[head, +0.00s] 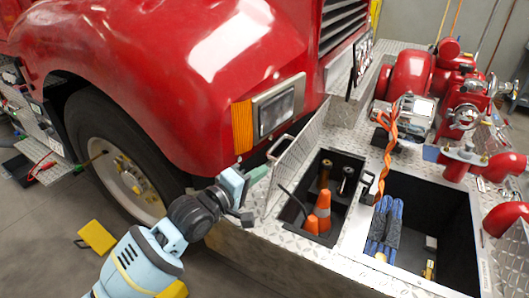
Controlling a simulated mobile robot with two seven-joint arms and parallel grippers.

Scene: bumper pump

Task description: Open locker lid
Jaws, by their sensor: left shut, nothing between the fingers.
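The locker lid (298,148) is a diamond-plate metal panel with a handle (277,148) on its left side. It stands raised along the left edge of the small locker (297,197), so the compartment is uncovered. Orange cones (322,212) and dark-topped items show inside. My left gripper (255,186) is shut and empty, just left of the lid on its outer side, below the handle. I cannot tell whether it touches the lid. My right gripper is not in view.
The red truck fender and headlight (277,110) rise close behind my left gripper. A larger open bin (456,215) to the right holds blue and dark hoses (384,228). Red pump parts (408,77) stand at the back right. Yellow chocks (97,236) lie on the floor.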

